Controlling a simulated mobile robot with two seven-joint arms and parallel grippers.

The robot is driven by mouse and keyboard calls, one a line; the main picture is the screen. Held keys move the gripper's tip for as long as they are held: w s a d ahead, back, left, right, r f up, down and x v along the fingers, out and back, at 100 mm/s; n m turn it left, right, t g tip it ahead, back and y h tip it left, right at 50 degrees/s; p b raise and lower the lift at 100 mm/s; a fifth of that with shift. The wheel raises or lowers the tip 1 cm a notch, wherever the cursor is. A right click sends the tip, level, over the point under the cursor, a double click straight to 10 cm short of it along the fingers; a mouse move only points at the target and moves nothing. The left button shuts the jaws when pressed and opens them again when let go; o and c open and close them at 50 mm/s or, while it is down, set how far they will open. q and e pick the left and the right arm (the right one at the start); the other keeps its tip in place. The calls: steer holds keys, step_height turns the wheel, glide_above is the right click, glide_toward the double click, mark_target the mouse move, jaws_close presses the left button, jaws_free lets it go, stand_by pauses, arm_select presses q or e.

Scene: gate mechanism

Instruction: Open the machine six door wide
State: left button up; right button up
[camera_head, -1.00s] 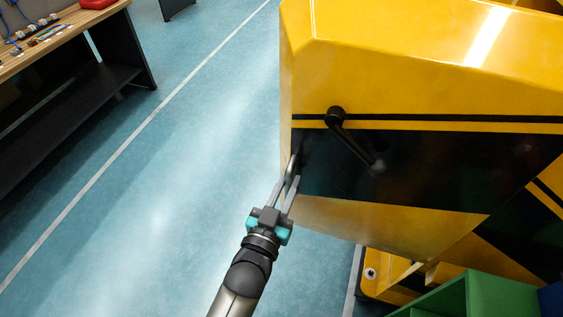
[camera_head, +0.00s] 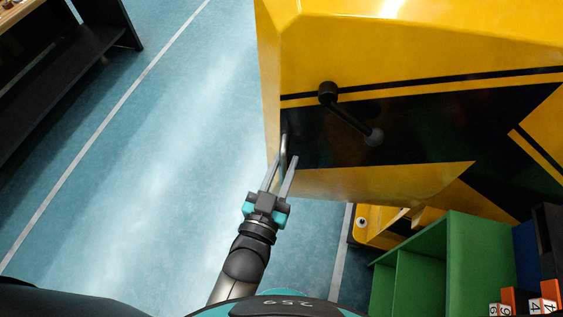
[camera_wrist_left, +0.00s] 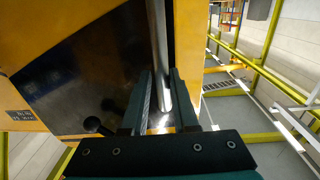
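The yellow machine front (camera_head: 400,60) with black stripes fills the upper right of the head view, and I cannot tell where the door's seams run. A black lever (camera_head: 350,115) with a round knob sits on it. A grey bar handle (camera_head: 284,148) stands near its left edge; it also shows upright in the left wrist view (camera_wrist_left: 158,40). My left gripper (camera_head: 282,162) is open at this bar. In the left wrist view, the bar appears between the two fingers (camera_wrist_left: 160,92); contact cannot be told. My right gripper is out of view.
A green open box (camera_head: 440,260) stands at the lower right, with small numbered blocks (camera_head: 525,303) nearby. A dark workbench (camera_head: 75,75) is at the upper left. The blue floor (camera_head: 160,170) left of the machine is clear.

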arm_select(q)
steer(key=shift+o, duration=0.2)
steer(key=shift+s, duration=0.1)
steer(key=shift+s+a, duration=0.15)
steer(key=shift+s, duration=0.1)
steer(key=b+v, duration=0.1)
steer(key=v, duration=1.3)
steer(key=shift+s+b, duration=0.25)
steer(key=shift+b, duration=0.05)
